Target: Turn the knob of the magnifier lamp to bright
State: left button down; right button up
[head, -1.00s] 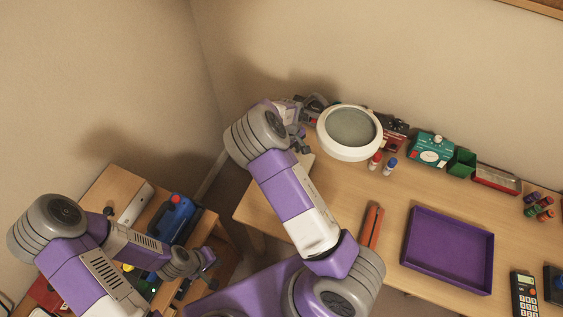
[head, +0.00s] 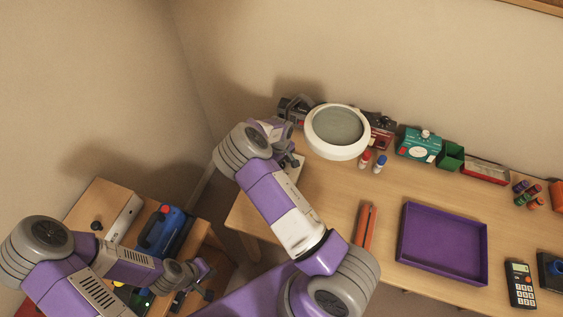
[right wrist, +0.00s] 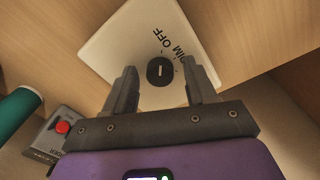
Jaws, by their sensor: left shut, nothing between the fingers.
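The magnifier lamp (head: 337,131) has a round white head with a pale lens, at the back left of the desk. Its white base plate (right wrist: 130,40) shows in the right wrist view, with a black knob (right wrist: 160,71) marked by a light line. The words "DIM" and "OFF" are printed near the knob; no "bright" mark can be read. My right gripper (right wrist: 161,68) is open, with its fingers on either side of the knob; contact cannot be told. In the head view the right gripper (head: 291,154) partly hides the base. My left gripper (head: 207,284) is shut and empty at the lower left.
A purple tray (head: 442,244) and an orange-red tool (head: 367,228) lie on the desk. A teal box (head: 418,145) is further right. A blue case (head: 166,232) sits on the low cabinet near my left arm.

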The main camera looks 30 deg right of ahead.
jog(key=c, duration=0.9)
jog(key=shift+c, duration=0.2)
jog(key=shift+m, duration=0.3)
jog(key=m, duration=0.4)
jog(key=shift+b, duration=0.3)
jog(key=m, duration=0.6)
jog(key=shift+w, duration=0.1)
jog(key=m, duration=0.4)
jog(key=shift+a+g, duration=0.1)
jog(key=shift+g, duration=0.2)
jog(key=m, duration=0.5)
jog(key=shift+m, duration=0.3)
